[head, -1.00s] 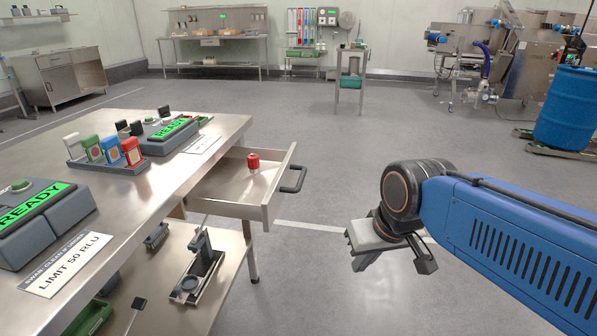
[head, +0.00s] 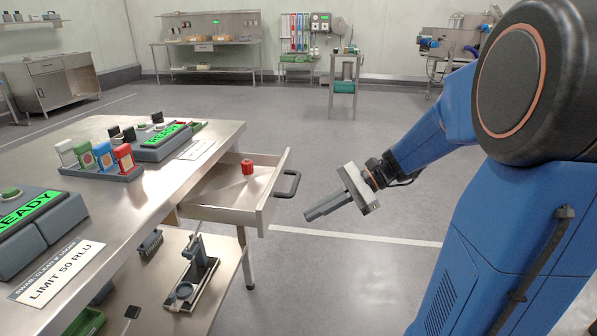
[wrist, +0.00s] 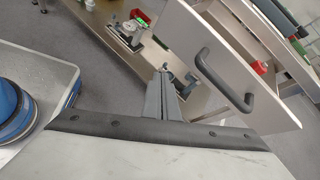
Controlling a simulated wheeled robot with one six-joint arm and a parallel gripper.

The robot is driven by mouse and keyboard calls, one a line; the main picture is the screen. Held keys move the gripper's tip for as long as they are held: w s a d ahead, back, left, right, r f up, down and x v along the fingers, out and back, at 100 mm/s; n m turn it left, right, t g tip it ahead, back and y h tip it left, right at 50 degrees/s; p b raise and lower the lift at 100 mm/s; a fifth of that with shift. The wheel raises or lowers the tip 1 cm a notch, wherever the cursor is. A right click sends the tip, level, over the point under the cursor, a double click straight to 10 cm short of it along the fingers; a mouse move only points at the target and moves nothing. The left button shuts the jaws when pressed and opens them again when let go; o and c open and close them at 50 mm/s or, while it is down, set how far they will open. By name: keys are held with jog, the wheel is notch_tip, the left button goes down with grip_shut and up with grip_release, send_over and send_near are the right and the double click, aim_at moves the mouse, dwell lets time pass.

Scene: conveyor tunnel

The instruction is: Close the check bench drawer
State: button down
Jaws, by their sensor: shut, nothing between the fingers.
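The check bench drawer (head: 231,217) stands pulled out from the steel bench (head: 215,136), with a black bar handle (head: 288,184) on its front. A red object (head: 247,167) sits inside it. My gripper (head: 307,216) is shut and empty, to the right of the drawer front and a little nearer the camera, pointing left toward it with a gap between. In the wrist view the closed fingers (wrist: 164,77) are left of the handle (wrist: 222,80) and clear of it. The drawer front (wrist: 242,75) appears tilted there, and the red object (wrist: 260,67) shows behind it.
The bench top carries READY displays (head: 166,134), a rack of coloured bottles (head: 105,170) and a limit sign (head: 58,271). A lower shelf holds a grey stand device (head: 195,272). Open floor lies right of the drawer, with a small cart (head: 344,85) farther back.

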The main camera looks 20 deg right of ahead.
aim_at(236, 171)
jog(key=w+d+r+m+t+y, duration=0.2)
jog(key=w+d+m+t+y, duration=0.2)
jog(key=w+d+m+t, duration=0.65)
jog(key=w+a+n+g, duration=0.2)
jog(key=w+a+g, duration=0.1)
jog(key=w+a, duration=0.5)
jog(key=shift+w+a+f, duration=0.2)
jog(key=shift+w+a, duration=0.05)
jog(key=shift+a+g, duration=0.1)
jog(key=shift+g, duration=0.15)
jog(key=x, duration=1.9)
jog(key=shift+w+a+f, duration=0.15)
jog(key=shift+w+a, duration=0.1)
jog(key=shift+a, duration=0.05)
jog(key=shift+w+a, duration=0.15)
jog(key=shift+a, duration=0.1)
jog(key=shift+w+a, duration=0.1)
